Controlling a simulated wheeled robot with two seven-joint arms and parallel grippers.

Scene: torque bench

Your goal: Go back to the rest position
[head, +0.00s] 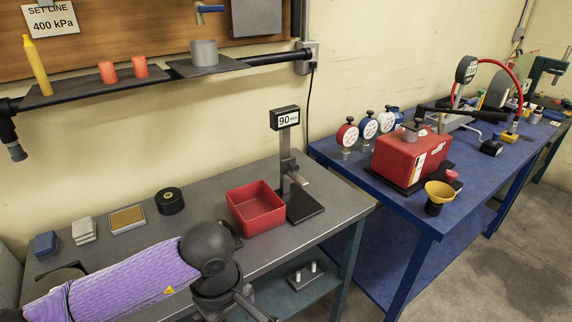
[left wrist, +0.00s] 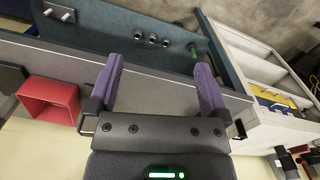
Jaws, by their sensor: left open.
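My left arm comes in from the lower left of the head view in a purple sleeve, over the grey bench (head: 330,208). Its gripper is partly cut off at the bottom edge there. In the left wrist view my left gripper (left wrist: 160,85) is open, its two purple fingers wide apart with nothing between them. Beyond the fingers are the bench's edge and the teal lower part of the bench. My right gripper is in neither view.
A red bin (head: 256,208) and a display stand reading 90 (head: 286,118) stand on the grey bench. A black roll (head: 170,201) and small blocks lie along its back. A blue bench (head: 340,160) with a red box (head: 400,158) stands to the right.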

